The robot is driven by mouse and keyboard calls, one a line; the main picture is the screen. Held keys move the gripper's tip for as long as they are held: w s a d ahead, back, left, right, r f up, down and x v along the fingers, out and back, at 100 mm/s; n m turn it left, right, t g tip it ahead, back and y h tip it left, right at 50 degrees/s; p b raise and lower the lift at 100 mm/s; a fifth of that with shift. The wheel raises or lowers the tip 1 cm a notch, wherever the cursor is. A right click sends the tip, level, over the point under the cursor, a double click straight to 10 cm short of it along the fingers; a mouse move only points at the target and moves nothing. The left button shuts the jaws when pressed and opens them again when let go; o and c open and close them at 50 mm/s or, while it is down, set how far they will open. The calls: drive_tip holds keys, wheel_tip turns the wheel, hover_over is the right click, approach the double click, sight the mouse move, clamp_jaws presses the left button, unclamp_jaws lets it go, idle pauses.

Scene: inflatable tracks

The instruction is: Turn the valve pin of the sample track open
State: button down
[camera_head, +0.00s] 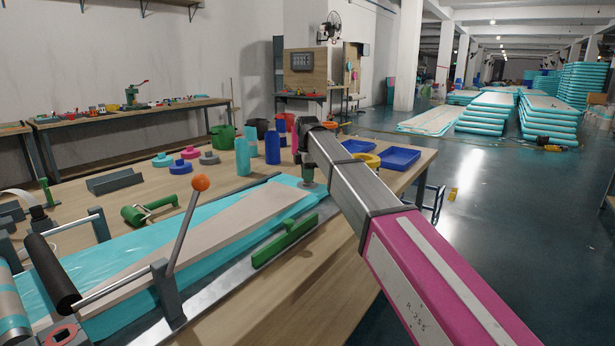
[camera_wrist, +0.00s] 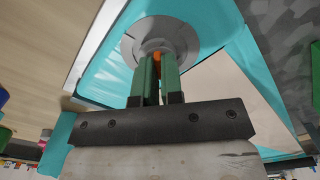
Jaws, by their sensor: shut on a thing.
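The sample track (camera_head: 225,222) is teal with a beige top strip and lies along the workbench. It also shows in the wrist view as teal sheet (camera_wrist: 112,68) around a round grey valve (camera_wrist: 132,44). A small orange valve pin (camera_wrist: 157,57) shows at the valve's middle. My gripper (camera_wrist: 156,62) has green fingers, shut on the pin with only a sliver of orange showing between them. In the head view my gripper (camera_head: 307,172) points down at the track's far end.
A lever with an orange knob (camera_head: 200,183) and a black roller (camera_head: 52,272) stand at the near left. A green bar handle (camera_head: 285,241) lies along the track's right side. Blue bottles (camera_head: 272,147), a blue tray (camera_head: 400,158) and coloured rings (camera_head: 181,167) stand farther back.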

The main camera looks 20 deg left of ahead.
drive_tip(key=n, duration=0.3)
drive_tip(key=shift+n, duration=2.1)
drive_tip(key=c, duration=1.3)
unclamp_jaws()
drive_tip(key=shift+o, duration=0.2)
wheel_tip(320, 180, up, 11)
